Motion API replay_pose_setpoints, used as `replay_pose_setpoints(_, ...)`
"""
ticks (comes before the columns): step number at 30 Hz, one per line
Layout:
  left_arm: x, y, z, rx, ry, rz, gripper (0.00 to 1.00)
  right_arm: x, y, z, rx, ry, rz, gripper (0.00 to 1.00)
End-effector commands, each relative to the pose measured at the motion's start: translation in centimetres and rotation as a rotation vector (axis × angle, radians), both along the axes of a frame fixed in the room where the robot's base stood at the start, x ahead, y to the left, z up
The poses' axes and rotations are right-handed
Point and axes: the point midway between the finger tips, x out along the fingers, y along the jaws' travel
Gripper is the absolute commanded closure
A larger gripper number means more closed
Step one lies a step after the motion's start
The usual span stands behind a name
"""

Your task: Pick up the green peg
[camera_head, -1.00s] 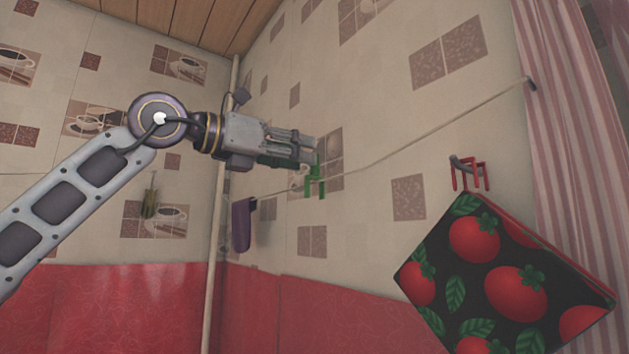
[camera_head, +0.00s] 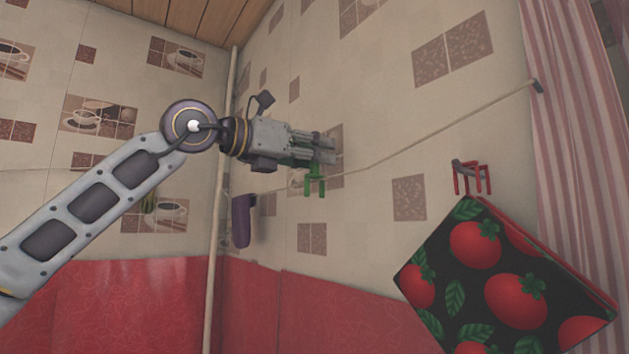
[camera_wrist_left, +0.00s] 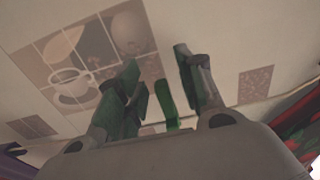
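The green peg (camera_head: 315,182) sits on the clothesline along the tiled wall, near the middle of the head view. My left gripper (camera_head: 328,150) reaches in from the left, with its fingers just above and beside the peg. In the left wrist view, the fingers (camera_wrist_left: 160,85) of this gripper are apart, with green inner pads. The green peg (camera_wrist_left: 166,104) shows upright in the gap between them, with space visible on both sides. Whether the fingertips reach past the peg in depth is hard to tell. My right gripper is not in view.
The thin line (camera_head: 430,137) runs up to a hook near the striped curtain (camera_head: 575,130). A red peg (camera_head: 472,179) sits above a black tomato-print cloth (camera_head: 505,275) at right. A pale vertical pipe (camera_head: 215,240) runs along the corner.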

Motion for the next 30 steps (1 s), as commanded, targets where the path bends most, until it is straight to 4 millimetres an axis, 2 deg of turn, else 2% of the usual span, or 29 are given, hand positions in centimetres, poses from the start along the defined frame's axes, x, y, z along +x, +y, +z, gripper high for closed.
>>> replay_pose_setpoints(1,0.0,0.0,0.0,0.000,0.000,0.000,0.70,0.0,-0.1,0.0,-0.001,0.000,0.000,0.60)
replay_pose_setpoints(8,0.0,0.0,0.0,0.000,0.000,0.000,1.00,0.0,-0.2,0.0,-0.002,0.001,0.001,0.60)
replay_pose_setpoints(22,0.0,0.0,0.3,-0.001,-0.001,0.000,1.00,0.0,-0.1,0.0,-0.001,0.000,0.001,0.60)
replay_pose_setpoints(30,-0.1,0.0,1.9,-0.002,-0.001,-0.001,1.00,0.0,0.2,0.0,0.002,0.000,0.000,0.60)
